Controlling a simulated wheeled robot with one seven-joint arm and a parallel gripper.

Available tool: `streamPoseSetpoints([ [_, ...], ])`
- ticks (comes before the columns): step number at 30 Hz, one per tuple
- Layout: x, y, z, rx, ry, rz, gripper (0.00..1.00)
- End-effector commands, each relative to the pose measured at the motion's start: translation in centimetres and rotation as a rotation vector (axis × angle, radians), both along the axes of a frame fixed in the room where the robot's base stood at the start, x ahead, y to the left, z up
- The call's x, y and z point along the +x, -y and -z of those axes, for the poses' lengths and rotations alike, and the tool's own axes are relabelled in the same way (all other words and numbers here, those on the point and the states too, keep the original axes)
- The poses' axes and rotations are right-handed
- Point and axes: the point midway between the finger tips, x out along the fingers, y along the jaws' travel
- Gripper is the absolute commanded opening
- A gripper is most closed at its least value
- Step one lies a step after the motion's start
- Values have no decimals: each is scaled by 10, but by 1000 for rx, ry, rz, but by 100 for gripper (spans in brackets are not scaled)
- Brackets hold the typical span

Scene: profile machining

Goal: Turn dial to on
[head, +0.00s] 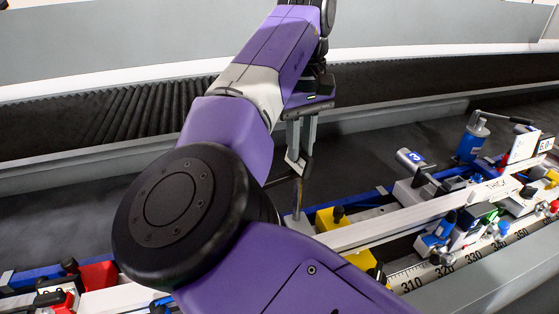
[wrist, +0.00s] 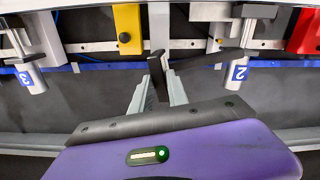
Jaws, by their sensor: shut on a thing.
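My gripper (head: 299,170) hangs over the far side of the white profile rail (head: 375,230), with its fingers pointing down. In the wrist view its fingers (wrist: 157,75) come together at a slim dark handle (wrist: 215,58) in front of a grey block (wrist: 158,28). A thin upright piece runs from the fingertips down toward the rail in the head view. The handle appears to be the part gripped; its grip point is largely hidden by the fingers. I cannot clearly make out the dial or its on mark.
A yellow block (wrist: 128,28) stands left of the fingers and a red block (wrist: 305,32) farther right. Grey cylinders labelled 3 (wrist: 32,78) and 2 (wrist: 237,73) stick out on both sides. A blue clamp (head: 472,142) stands at the right. A numbered scale (head: 425,277) runs along the near edge.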

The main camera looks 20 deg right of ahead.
Motion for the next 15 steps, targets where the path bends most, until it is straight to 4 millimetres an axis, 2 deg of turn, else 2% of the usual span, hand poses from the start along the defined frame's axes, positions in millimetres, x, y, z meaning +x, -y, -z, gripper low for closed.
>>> streamPoseSetpoints([
  [9, 0, 1, -2, -3, 1, -165, 0],
  [15, 0, 0, -1, -2, 1, -197, 0],
])
